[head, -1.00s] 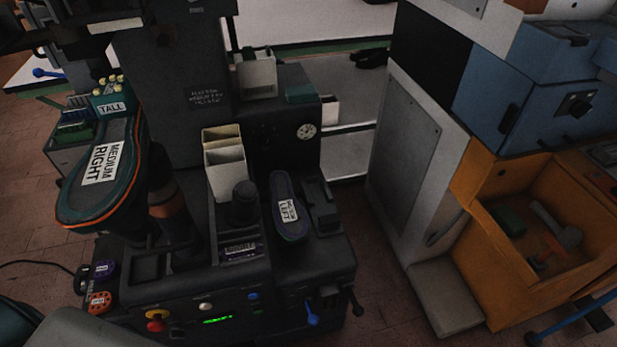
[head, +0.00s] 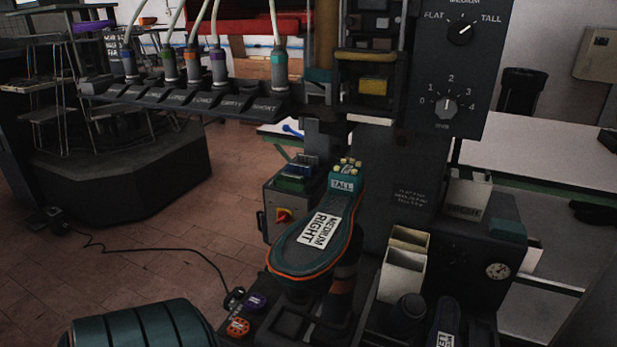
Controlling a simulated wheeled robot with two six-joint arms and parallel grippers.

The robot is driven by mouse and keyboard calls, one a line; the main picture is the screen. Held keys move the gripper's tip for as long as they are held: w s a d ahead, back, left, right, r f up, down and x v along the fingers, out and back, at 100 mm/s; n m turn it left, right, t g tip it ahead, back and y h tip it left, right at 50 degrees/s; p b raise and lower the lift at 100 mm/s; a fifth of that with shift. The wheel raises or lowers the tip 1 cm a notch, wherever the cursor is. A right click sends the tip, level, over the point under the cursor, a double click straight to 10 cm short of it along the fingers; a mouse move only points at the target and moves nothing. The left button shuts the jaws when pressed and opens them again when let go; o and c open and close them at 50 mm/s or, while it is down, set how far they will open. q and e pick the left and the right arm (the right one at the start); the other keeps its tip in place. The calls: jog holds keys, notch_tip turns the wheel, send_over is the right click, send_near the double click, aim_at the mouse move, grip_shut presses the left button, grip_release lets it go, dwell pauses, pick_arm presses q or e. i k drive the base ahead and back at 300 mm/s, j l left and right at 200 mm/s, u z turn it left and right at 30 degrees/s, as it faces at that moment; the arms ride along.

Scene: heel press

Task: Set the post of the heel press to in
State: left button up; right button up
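The heel press (head: 395,165) is a dark machine right of the middle in the head view. Its post (head: 342,283), dark with an orange band, stands low on the machine, partly hidden under a dark green shoe form. The form (head: 290,252) has an orange rim, a label "MEDIUM RIGHT" and a "TALL" block (head: 343,184) at its heel end. The form reaches out toward the lower left. I cannot tell from this view which position the post is in. Neither gripper shows. A ribbed dark teal part at the bottom left seems to be mine.
A panel (head: 447,65) with two knobs is at the upper right. A rack (head: 190,100) with several cabled plugs juts out left. Cream bins (head: 403,270) stand right of the post. Orange and purple knobs (head: 238,327) sit low left. A cable crosses the open floor at left.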

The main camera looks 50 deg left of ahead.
aim_at(337, 326)
jog(key=k+u, duration=0.15)
jog(key=u, duration=1.3)
